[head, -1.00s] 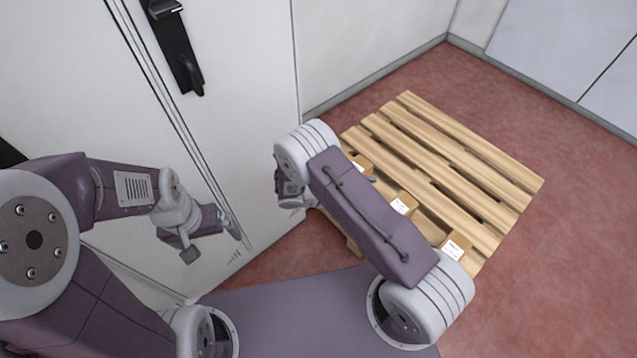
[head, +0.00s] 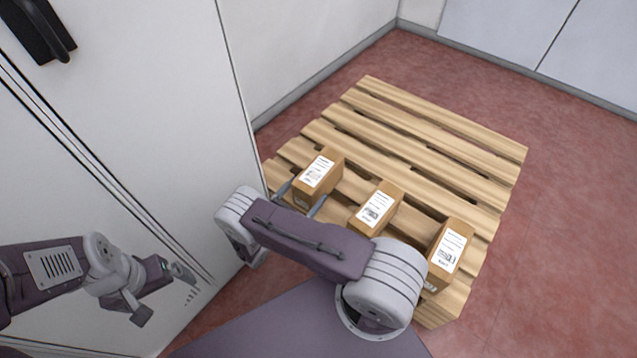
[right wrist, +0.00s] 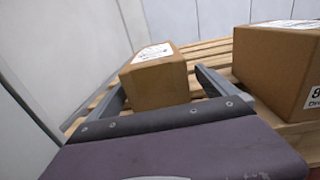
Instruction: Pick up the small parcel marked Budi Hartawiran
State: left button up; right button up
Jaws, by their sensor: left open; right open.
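Three small brown parcels with white labels lie in a row on the pallet: a left one (head: 318,172), a middle one (head: 377,207) and a right one (head: 449,250). The names are too small to read in the head view, so I cannot tell which is marked Budi Hartawiran. My right gripper (head: 301,198) is open, its fingers on either side of the near end of the left parcel. The right wrist view shows that parcel (right wrist: 158,85) between the spread fingers; whether they touch it is unclear. My left gripper (head: 180,272) is open and empty, by the white cabinet front.
The slatted wooden pallet (head: 440,130) stands on a red floor (head: 570,190), its far slats bare. A tall white cabinet (head: 150,110) with a black handle is at left. In the right wrist view, another parcel (right wrist: 268,65) sits close on the right.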

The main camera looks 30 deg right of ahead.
aim_at(315, 180)
jog(key=shift+w+d+f+b, duration=0.15)
jog(key=shift+w+d+b, duration=0.1)
jog(key=shift+d+b, duration=0.15)
jog(key=b+x, duration=0.2)
jog(key=x, duration=0.2)
jog(key=shift+w, duration=0.15)
jog(key=shift+d, duration=0.2)
grip_shut()
